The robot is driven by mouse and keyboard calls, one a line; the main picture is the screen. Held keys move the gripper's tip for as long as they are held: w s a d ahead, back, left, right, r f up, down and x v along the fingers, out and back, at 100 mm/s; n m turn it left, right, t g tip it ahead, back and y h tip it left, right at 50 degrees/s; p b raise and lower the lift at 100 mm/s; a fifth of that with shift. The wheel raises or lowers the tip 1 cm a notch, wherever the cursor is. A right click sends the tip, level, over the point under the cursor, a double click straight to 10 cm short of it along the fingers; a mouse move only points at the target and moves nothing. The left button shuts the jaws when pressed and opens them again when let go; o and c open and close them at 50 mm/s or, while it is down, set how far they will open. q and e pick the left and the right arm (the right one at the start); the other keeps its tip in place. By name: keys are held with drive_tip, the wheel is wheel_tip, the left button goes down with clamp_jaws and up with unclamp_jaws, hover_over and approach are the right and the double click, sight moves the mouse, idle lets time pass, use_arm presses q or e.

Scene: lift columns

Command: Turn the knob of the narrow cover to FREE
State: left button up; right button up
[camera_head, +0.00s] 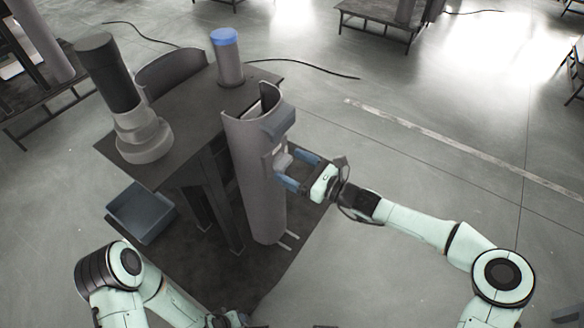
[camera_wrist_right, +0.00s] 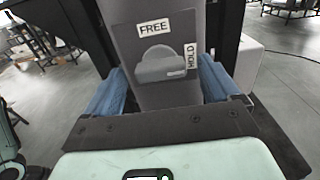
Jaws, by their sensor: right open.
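The narrow cover (camera_head: 256,200) is a tall grey curved shell standing upright at the table's right edge. Its knob (camera_wrist_right: 160,66) is a grey bar on a dark plate in the right wrist view. The FREE label (camera_wrist_right: 153,28) is above the knob and the HOLD label (camera_wrist_right: 191,60) is to its right. The bar lies roughly crosswise, with a small pale mark at its HOLD end. My right gripper (camera_head: 287,165) is open, its blue fingers on either side of the knob, with gaps to it. My left gripper (camera_head: 228,320) is barely in view at the bottom edge; its jaws are unclear.
A dark table (camera_head: 185,125) carries a black-topped grey column (camera_head: 120,100) and a blue-capped cylinder (camera_head: 227,58). A wider curved cover (camera_head: 172,70) stands behind them. A blue-grey bin (camera_head: 140,212) sits lower left. Floor to the right is mostly clear, with a cable (camera_head: 310,68) behind.

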drive_tip(key=shift+w+a, duration=0.2)
drive_tip(key=shift+a, duration=0.15)
drive_tip(key=c, duration=1.1)
drive_tip(key=shift+o, duration=0.2)
